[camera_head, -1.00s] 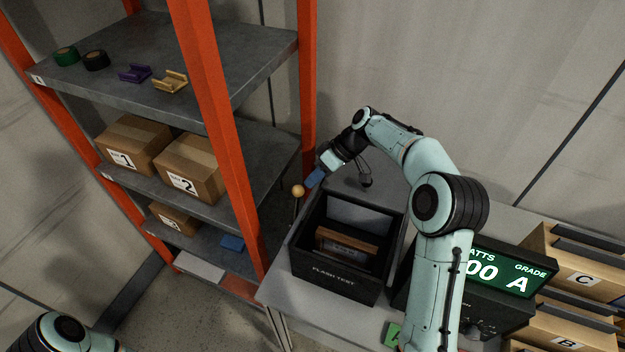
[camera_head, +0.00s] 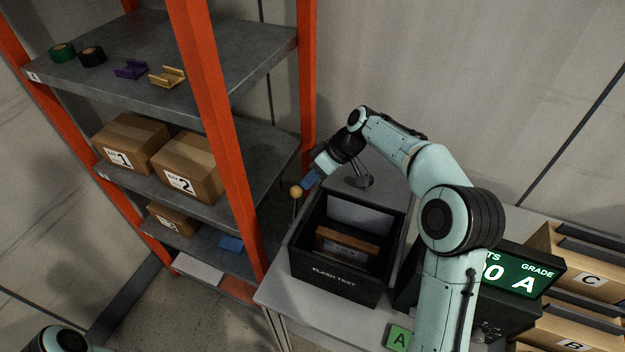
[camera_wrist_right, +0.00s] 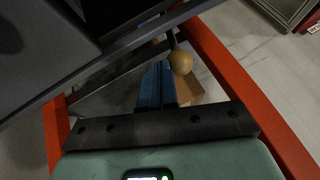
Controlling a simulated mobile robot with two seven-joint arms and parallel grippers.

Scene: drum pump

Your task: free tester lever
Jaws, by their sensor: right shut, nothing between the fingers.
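The tester is a black open-topped box (camera_head: 334,284) marked FLASH TEST, with a brown-framed panel (camera_head: 347,246) inside it. Its lever ends in a tan ball knob (camera_head: 296,191) at the box's left rear side. My right gripper (camera_head: 306,184) is shut and empty, its blue fingers right beside the knob. In the right wrist view the knob (camera_wrist_right: 181,62) is just right of the blue fingers (camera_wrist_right: 156,88); I cannot tell whether they touch. My left gripper is out of view; only part of my left arm shows at the bottom left.
An orange-posted shelf (camera_head: 218,120) stands close on the left with cartons (camera_head: 187,168), tape rolls and brackets. A display reading grade A (camera_head: 519,275) stands right of the tester, near a green A tag (camera_head: 398,338). Labelled bins (camera_head: 580,275) are at far right.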

